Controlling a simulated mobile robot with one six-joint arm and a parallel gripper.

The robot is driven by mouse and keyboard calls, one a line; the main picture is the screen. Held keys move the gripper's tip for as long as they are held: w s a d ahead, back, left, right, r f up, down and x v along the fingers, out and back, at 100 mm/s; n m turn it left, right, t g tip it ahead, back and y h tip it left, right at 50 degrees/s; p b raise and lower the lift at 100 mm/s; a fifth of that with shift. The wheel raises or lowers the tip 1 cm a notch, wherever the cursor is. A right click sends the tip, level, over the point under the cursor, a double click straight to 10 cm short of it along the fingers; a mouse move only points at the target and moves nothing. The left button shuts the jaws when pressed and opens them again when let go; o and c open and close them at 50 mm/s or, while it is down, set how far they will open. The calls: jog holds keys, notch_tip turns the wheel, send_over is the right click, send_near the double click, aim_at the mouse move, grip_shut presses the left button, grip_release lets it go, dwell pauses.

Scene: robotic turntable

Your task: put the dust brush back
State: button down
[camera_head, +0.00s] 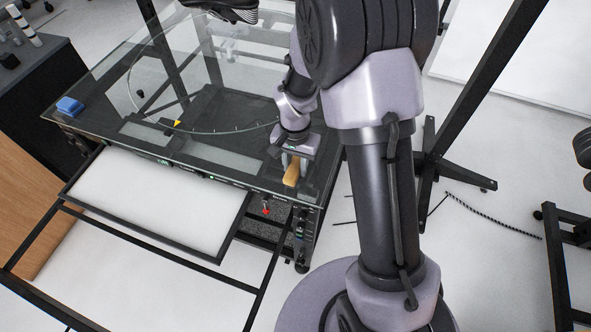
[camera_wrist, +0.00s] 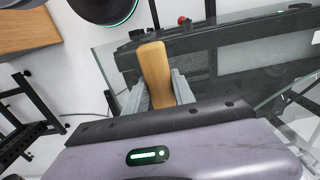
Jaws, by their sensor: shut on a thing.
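The dust brush shows as a tan wooden piece (camera_head: 292,172) at the front right corner of the glass turntable table (camera_head: 90,120). My gripper (camera_head: 295,158) is shut on it, pointing down. In the wrist view the brush's wooden part (camera_wrist: 155,75) stands between the two grey fingers of my gripper (camera_wrist: 158,92). Any bristles are hidden. I cannot tell whether the brush touches the glass.
A blue object (camera_head: 70,106) lies at the table's left corner. A yellow marker (camera_head: 178,123) shows by the round glass plate. A black frame with a white panel (camera_head: 155,200) stands in front. A red knob (camera_head: 266,211) is below the table's front edge.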

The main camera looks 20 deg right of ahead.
jog(key=shift+f, duration=0.85)
jog(key=shift+r, duration=0.2)
jog(key=shift+f, duration=0.15)
jog(key=c, duration=1.5)
grip_release()
jog(key=shift+f, duration=0.1)
jog(key=o, duration=0.4)
jog(key=shift+o, duration=0.2)
